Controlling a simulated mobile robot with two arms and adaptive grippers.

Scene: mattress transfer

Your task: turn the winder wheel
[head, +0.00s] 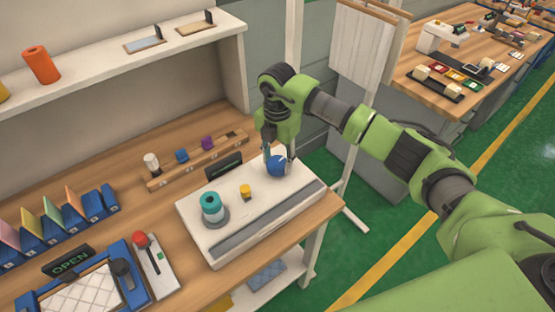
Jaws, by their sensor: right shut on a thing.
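The winder is a pale flat box (205,238) near the right end of the wooden bench. On it stand a teal spool (211,204), a small yellow piece (245,191) and a round blue part (275,168), which looks like the winder wheel. My right gripper (278,163) points down at the wheel from above, its fingers on either side, shut on it. The fingers partly hide the wheel. My left gripper is out of view.
A wooden rack (200,158) with small coloured pieces stands behind the winder. A red-knobbed lever plate (153,268) and a blue-framed mattress station (75,298) are at front left. A shelf (110,67) overhangs the bench. Green floor (400,248) lies to the right.

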